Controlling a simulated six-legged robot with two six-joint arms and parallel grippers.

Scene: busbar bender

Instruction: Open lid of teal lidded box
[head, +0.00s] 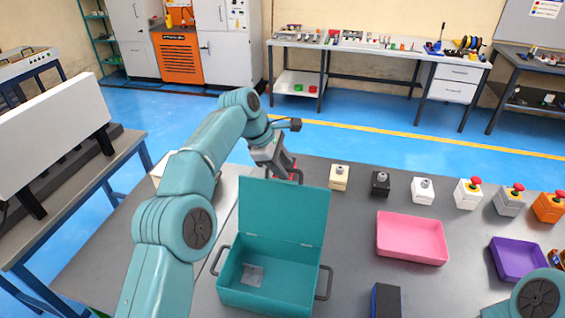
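The teal lidded box (268,290) stands on the grey table near the bottom middle. Its lid (283,212) stands up, roughly upright, at the back of the box, so the inside shows. A small flat grey piece (252,274) lies on the box floor. Dark handles show at the box's left and right sides. My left gripper (288,174) is just behind and above the lid's top edge, pointing down to the right. Its fingertips are partly hidden, so I cannot tell its opening or whether it touches the lid. My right gripper is out of view.
A pink tray (411,258), a purple tray (515,274) and a dark block (385,301) are right of the box. A row of button and switch boxes, including a cream one (339,178), lines the table's back. Bare table lies between box and pink tray.

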